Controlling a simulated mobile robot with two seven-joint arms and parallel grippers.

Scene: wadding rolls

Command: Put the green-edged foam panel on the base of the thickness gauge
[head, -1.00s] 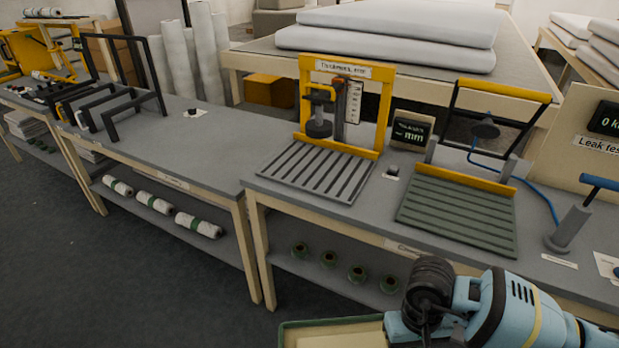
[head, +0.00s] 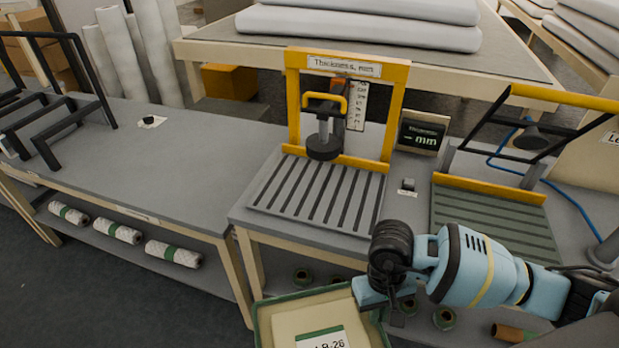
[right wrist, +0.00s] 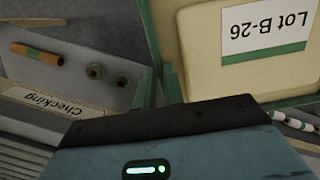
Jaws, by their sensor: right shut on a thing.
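The green-edged foam panel (head: 290,322), cream with a green border and a "Lot B-26" label, shows at the bottom of the head view. It also fills the upper right of the right wrist view (right wrist: 205,75). My right gripper (head: 362,290) is shut on the panel's edge; its fingertips are mostly hidden. The panel is in front of the bench, apart from the gauge. The thickness gauge (head: 398,100) has a yellow frame and a raised round foot over its grey slatted base (head: 262,200). The base is empty. My left gripper is not in view.
A display (head: 420,135) and a small dark block (head: 408,185) stand right of the gauge. A green slatted plate (head: 460,210) with a yellow-handled frame lies further right. The left bench (head: 190,180) is largely clear. Rolls (head: 173,254) lie on its lower shelf.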

